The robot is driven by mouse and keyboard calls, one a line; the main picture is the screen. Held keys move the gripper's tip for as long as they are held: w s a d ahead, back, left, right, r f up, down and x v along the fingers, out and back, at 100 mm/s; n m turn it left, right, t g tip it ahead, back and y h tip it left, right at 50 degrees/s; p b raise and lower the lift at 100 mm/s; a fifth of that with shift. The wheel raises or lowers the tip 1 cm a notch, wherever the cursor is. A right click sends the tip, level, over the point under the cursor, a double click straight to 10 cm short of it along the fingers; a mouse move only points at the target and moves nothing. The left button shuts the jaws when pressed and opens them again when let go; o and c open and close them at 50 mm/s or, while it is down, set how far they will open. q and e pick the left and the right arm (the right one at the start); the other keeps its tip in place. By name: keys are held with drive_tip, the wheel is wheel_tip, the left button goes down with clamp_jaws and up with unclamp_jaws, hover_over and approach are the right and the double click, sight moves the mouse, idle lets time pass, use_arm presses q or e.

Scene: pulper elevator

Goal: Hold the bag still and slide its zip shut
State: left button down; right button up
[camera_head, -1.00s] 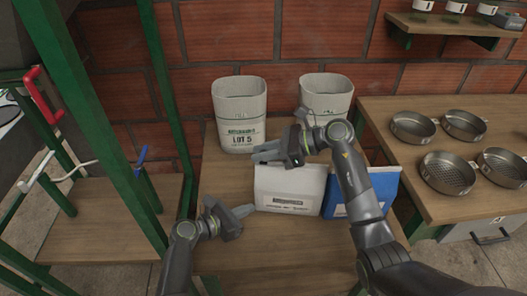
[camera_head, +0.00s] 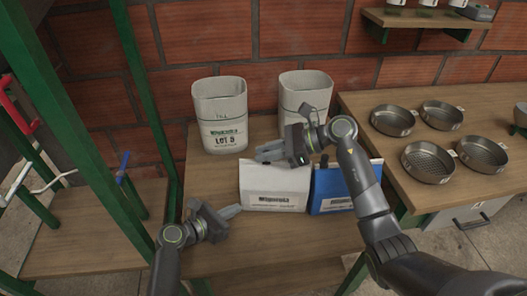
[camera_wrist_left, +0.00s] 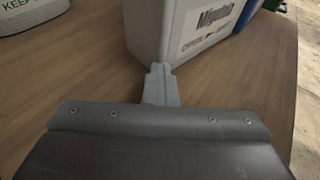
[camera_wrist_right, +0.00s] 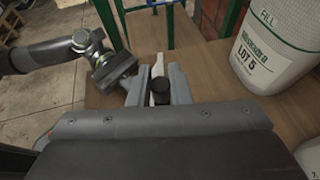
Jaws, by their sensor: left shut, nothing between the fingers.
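The white bag (camera_head: 275,187) with a printed label stands upright on the wooden table (camera_head: 270,247), left of a blue bag. My left gripper (camera_head: 232,211) is shut and empty at the bag's lower left corner; its closed fingertips (camera_wrist_left: 160,80) appear at or against that corner in the left wrist view. My right gripper (camera_head: 265,151) is over the bag's top, fingers pointing left. In the right wrist view a small dark round piece (camera_wrist_right: 160,92), perhaps the zip slider, lies between its parted fingers. Whether they grip it is unclear. The zip itself is hidden.
The blue bag (camera_head: 330,192) stands close on the right. Two whitish sacks, one marked LOT 5 (camera_head: 220,118) and another (camera_head: 302,92), stand behind. Several round sieves (camera_head: 428,163) lie on the right-hand table. A green frame (camera_head: 146,100) rises at left. The table front is clear.

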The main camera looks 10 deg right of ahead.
drive_tip(key=o, duration=0.5)
drive_tip(key=shift+c, duration=0.2)
drive_tip(key=v, duration=1.2)
drive_tip(key=shift+c, duration=0.2)
